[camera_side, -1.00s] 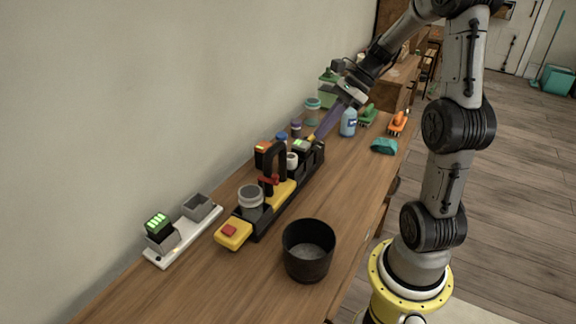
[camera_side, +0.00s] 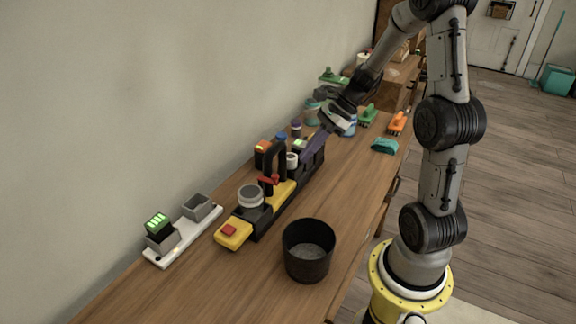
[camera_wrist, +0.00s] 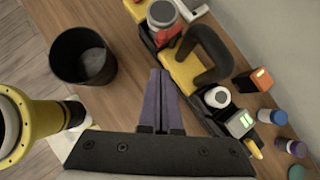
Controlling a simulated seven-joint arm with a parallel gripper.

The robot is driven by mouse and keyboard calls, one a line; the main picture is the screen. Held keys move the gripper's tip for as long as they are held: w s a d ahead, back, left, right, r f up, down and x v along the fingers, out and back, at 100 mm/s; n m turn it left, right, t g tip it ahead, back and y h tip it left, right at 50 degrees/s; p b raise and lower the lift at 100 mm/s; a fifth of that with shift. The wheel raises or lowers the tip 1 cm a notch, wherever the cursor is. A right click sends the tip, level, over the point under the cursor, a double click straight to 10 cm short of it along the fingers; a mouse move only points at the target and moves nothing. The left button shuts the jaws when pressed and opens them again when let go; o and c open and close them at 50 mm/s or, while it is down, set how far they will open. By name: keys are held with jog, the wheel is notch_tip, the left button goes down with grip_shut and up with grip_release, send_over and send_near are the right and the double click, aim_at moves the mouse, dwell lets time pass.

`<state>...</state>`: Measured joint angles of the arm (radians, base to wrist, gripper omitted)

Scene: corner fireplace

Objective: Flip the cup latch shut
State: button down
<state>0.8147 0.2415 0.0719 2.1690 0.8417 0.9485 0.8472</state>
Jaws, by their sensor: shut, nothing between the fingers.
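A long black-and-yellow appliance (camera_side: 282,195) lies on the wooden bench, with a black loop handle (camera_side: 282,160) and a grey round cap (camera_side: 250,194). Small red parts sit below the handle, and a yellow piece (camera_wrist: 254,149) shows at its far end in the wrist view. I cannot tell which part is the cup latch. My gripper (camera_side: 304,154) is shut and empty, with its purple fingers angled down by the far half of the appliance. In the wrist view its fingertips (camera_wrist: 160,72) appear alongside the black body. Contact cannot be made out.
A black bin (camera_side: 308,262) stands in front of the appliance. A white charging base (camera_side: 184,240) with a green-lit block (camera_side: 157,222) is at left. Small bottles (camera_wrist: 279,117) stand along the wall side. Brushes and a teal cloth (camera_side: 384,146) lie farther back. Bare bench surrounds the bin.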

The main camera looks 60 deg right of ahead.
aim_at(274, 184)
jog(key=w+a+f, duration=0.3)
jog(key=a, duration=0.1)
jog(key=shift+w, duration=0.25)
jog(key=shift+s+a+m+t+h, duration=0.3)
jog(key=shift+a+m+t+h, duration=0.4)
jog(key=shift+m, duration=0.5)
